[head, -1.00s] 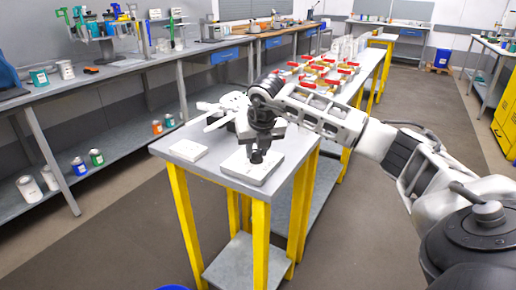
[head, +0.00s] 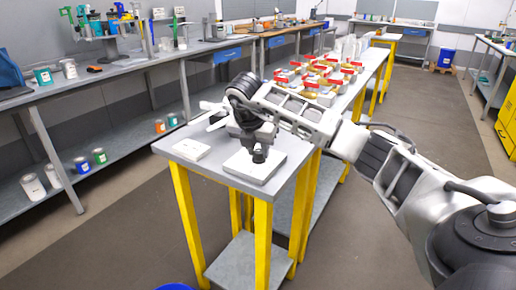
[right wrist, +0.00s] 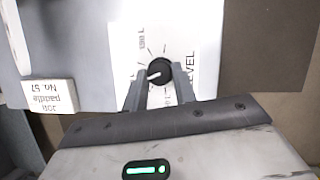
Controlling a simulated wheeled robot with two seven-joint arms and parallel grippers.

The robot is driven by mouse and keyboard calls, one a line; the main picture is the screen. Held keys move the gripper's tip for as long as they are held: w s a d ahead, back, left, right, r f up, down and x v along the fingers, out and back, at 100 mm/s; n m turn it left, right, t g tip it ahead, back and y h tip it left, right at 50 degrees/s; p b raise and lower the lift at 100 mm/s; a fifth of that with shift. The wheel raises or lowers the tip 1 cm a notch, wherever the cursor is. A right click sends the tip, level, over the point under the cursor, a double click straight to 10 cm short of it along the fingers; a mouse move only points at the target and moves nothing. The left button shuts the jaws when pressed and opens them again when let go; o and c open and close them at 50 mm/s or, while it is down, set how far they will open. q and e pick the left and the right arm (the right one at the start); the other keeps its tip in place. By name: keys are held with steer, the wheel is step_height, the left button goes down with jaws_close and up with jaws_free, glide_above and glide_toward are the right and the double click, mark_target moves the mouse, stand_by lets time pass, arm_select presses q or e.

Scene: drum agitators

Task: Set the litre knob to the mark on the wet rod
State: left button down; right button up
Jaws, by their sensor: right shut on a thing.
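The litre knob (right wrist: 159,71) is black and round with a white pointer line, on a white panel (right wrist: 128,45). In the right wrist view the pointer aims left and slightly down. Printed marks, some with an L, surround it; their numbers are too small to read. My right gripper (right wrist: 159,88) is shut on the knob, with one finger on each side. In the head view the right gripper (head: 259,155) points down onto the white panel box (head: 268,172) at the table's near end. I cannot make out a wet rod. My left gripper is not in view.
A white block (head: 190,149) lies left of the panel; in the wrist view its label reads JOB paddle No. 57. A pale spread-out object (head: 212,112) is partly hidden behind my wrist. Red-topped items (head: 318,75) stand farther back. A long bench (head: 120,68) runs along the left.

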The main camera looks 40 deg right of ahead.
steer(key=shift+r, duration=0.1)
stand_by(0.3)
steer(key=o, duration=1)
steer(key=shift+c, duration=0.2)
arm_select(q)
steer(key=p, duration=0.1)
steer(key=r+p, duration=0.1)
steer(key=p, duration=0.1)
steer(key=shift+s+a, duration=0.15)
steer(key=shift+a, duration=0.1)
arm_select(e)
steer(key=v, duration=1.6)
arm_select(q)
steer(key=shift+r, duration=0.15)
